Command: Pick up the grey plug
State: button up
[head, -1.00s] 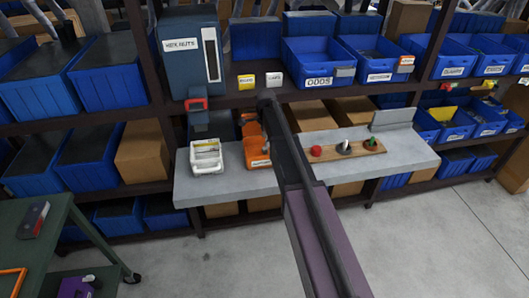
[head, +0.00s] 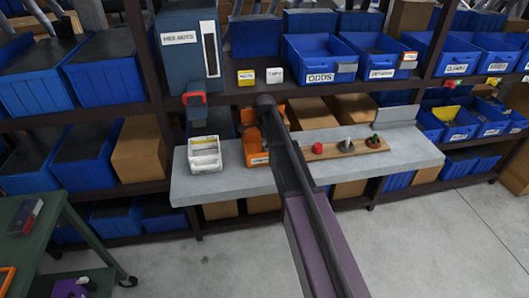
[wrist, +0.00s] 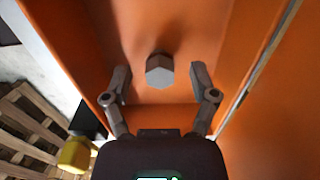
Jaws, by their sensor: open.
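A grey hexagonal plug (wrist: 160,71) lies inside an orange bin (wrist: 235,105) in the wrist view. My gripper (wrist: 159,78) is open, with one finger to each side of the plug and a gap between each finger and it. Nothing is held. In the head view the orange bin (head: 257,157) stands on the grey shelf, partly covered by my arm. The gripper and the plug in the bin cannot be made out there. Another grey piece (head: 346,145) stands on a wooden board.
A white bin (head: 205,155) stands left of the orange one on the grey shelf (head: 230,187). The wooden board (head: 325,153) at right also bears a red piece (head: 317,148) and a green-topped piece (head: 374,141). Blue bins (head: 318,60) line the shelf above.

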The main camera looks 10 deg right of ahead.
jog(key=shift+f, duration=0.2)
dwell(0.5)
grip_shut()
